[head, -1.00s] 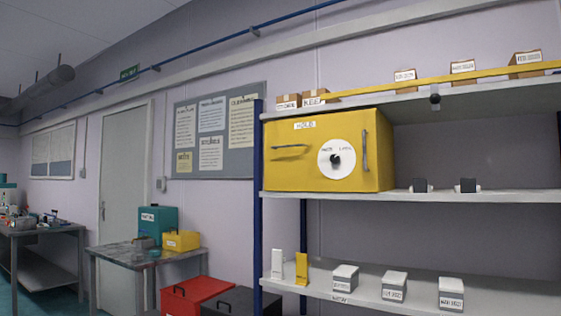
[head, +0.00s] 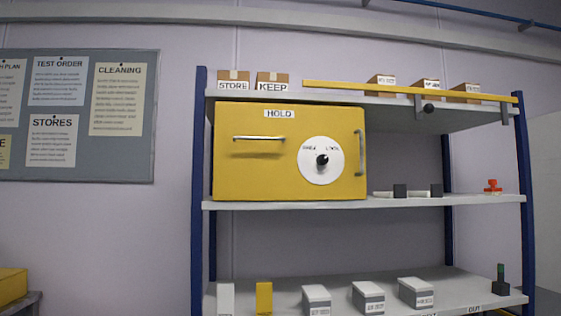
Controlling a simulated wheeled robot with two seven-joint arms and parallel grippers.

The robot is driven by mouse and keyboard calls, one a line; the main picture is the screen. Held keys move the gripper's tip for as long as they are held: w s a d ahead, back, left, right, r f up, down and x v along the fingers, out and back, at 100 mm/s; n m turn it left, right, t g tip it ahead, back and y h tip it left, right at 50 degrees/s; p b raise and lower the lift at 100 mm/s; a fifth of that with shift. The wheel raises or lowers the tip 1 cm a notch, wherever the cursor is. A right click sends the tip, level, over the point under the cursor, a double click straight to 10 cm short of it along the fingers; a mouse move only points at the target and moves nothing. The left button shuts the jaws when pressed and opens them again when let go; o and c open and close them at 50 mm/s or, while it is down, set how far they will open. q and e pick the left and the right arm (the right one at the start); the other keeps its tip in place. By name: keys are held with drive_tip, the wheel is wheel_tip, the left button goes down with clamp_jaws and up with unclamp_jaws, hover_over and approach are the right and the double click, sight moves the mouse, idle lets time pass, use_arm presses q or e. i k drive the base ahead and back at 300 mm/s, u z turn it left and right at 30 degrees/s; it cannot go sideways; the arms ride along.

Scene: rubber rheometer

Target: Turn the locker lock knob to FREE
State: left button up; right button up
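A yellow locker (head: 255,170) labelled HOLD stands on the middle shelf of the blue-posted rack, its door closed. A white round dial (head: 313,172) on its right half carries a black lock knob (head: 322,160). Two words are printed at the dial's upper left and upper right; the right one looks like LOCK, and the left one is too small to read surely. I cannot tell which word the knob points to. A horizontal bar handle (head: 259,138) is at the upper left and a vertical handle (head: 360,153) at the right edge. Neither gripper is in view.
A yellow bar (head: 400,91) runs along the top shelf's front, with small cartons behind it. Dark blocks on white bases (head: 400,191) and a red item (head: 493,187) sit right of the locker. Several boxes (head: 368,297) stand on the lower shelf.

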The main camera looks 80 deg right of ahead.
sight(323, 159)
drive_tip(key=z, duration=0.9)
drive_tip(key=i, duration=1.1)
drive_tip(key=z, duration=1.25)
